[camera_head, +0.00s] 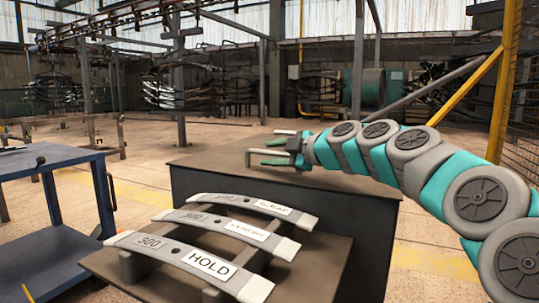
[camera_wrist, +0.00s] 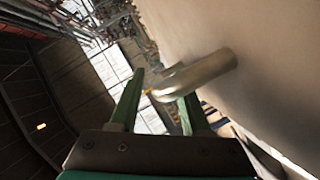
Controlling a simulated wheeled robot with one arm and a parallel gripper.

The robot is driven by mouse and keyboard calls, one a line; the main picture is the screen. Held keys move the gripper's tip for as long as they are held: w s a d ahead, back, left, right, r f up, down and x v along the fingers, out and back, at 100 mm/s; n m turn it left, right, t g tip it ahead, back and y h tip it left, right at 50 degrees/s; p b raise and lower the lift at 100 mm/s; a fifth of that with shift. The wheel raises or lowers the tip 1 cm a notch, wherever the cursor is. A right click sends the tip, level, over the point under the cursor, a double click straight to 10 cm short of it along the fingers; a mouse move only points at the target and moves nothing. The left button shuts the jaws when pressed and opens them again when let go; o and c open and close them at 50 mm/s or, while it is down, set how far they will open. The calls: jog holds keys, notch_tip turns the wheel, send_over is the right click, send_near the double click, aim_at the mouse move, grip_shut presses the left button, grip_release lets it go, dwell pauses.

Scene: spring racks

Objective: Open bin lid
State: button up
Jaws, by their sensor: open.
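A dark bin (camera_head: 370,225) stands in the middle of the head view. Its flat brown lid (camera_head: 335,184) lies level on top and looks closed. My gripper (camera_head: 264,153) is low over the lid's far part, with its green fingers pointing left. Grey bent metal rods, which look like a handle (camera_head: 252,152), show beside the fingers. In the wrist view my gripper (camera_wrist: 163,85) is open, and a shiny metal handle (camera_wrist: 207,74) comes out of a tan surface and reaches between the two green fingers. I cannot tell whether they touch it.
A rack (camera_head: 110,263) in front holds several curved, labelled leaf springs (camera_head: 190,262). A blue table (camera_head: 45,165) stands at the left. A yellow post and mesh fence (camera_head: 522,100) are at the right. Open floor (camera_head: 150,165) lies between the table and the bin.

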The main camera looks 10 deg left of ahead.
jog(key=shift+w+a+f, duration=0.1)
jog(key=shift+w+a, duration=0.15)
jog(key=shift+a, duration=0.15)
grip_shut()
dwell(1.3)
